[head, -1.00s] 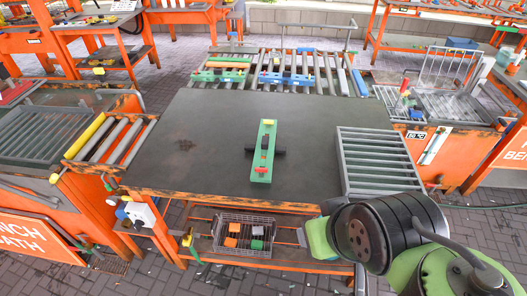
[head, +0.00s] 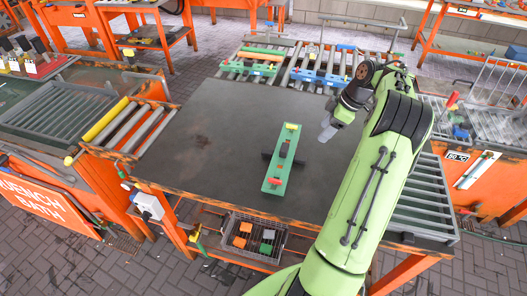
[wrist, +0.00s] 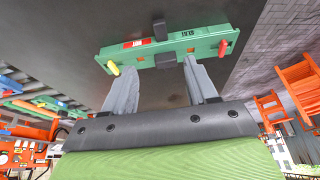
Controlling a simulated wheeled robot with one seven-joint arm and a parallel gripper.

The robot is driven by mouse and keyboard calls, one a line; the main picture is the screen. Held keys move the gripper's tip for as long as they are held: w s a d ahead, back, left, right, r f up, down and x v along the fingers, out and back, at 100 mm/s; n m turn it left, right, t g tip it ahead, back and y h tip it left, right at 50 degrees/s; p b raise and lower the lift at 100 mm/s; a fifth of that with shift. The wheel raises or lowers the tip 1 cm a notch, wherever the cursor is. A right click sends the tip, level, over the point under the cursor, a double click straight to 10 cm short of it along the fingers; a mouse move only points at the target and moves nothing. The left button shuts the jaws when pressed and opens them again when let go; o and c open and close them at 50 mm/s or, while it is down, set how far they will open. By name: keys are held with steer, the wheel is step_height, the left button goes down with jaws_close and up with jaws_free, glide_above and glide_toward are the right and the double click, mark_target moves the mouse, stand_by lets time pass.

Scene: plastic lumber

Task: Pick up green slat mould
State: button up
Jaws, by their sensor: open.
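The green slat mould (head: 283,160) lies on the dark table top (head: 222,140), long and narrow, with a dark block across its middle, a yellow knob at its far end and a red one at its near end. In the wrist view the mould (wrist: 205,44) spans the top, with a label reading SLAT. My gripper (head: 326,133) is to the right of the mould and above the table in the head view. In the wrist view my gripper's two grey fingers (wrist: 165,84) are apart with nothing between them, pointing toward the mould without touching it.
Roller racks with green and blue moulds (head: 250,66) stand behind the table. A slatted grey rack (head: 425,190) is at the table's right side, partly behind my arm. A wire basket (head: 250,235) with coloured blocks sits on the shelf below. The table's left part is clear.

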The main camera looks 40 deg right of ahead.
mark_target(301, 158)
steer(key=b+x, duration=0.4)
steer(key=x, duration=1.2)
steer(key=shift+s, duration=0.1)
steer(key=shift+c, duration=0.4)
steer(key=shift+r, duration=0.1)
jaws_close()
steer(key=shift+r, duration=0.1)
